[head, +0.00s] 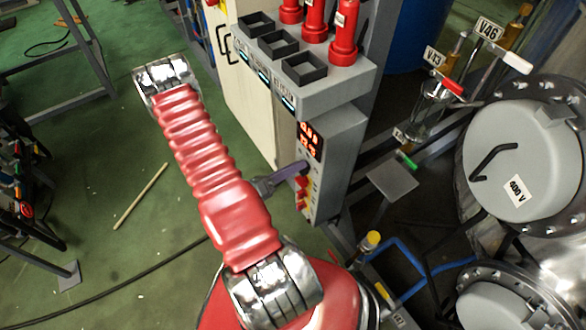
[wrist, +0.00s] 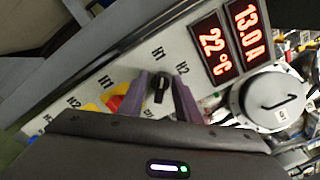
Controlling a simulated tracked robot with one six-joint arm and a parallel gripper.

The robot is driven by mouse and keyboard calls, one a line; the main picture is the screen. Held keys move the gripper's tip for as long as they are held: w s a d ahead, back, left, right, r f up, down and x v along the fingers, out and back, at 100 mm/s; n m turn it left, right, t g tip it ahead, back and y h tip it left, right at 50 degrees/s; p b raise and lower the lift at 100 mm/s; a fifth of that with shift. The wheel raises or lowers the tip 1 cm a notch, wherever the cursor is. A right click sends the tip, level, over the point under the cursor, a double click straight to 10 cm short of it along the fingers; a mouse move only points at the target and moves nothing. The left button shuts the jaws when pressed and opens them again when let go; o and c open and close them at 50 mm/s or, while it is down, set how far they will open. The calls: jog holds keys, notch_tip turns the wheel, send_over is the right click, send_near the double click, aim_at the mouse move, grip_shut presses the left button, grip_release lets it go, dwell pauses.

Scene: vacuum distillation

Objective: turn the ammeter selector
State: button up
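The selector (wrist: 161,86) is a small black knob on the light panel face, with H1 and H2 labels beside it. In the wrist view my gripper (wrist: 160,76) is open, with one purple finger on each side of the knob. A gap shows between each finger and the knob, so I see no grip. In the head view my gripper (head: 302,167) reaches the front of the grey control box (head: 340,135), below its red display. There the knob is hidden or too small to tell.
Two red displays (wrist: 228,42) read 13.0 A and 22 °C. Yellow and red buttons (wrist: 114,103) sit left of the knob in the wrist view. Black trays (head: 305,67) and red cylinders (head: 344,40) are above the box. A large grey flanged vessel (head: 490,190) stands at right.

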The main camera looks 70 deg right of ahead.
jog(key=shift+a, duration=0.1)
jog(key=v, duration=1.3)
jog(key=shift+w+a, duration=0.2)
jog(key=shift+w, duration=0.1)
dwell(0.5)
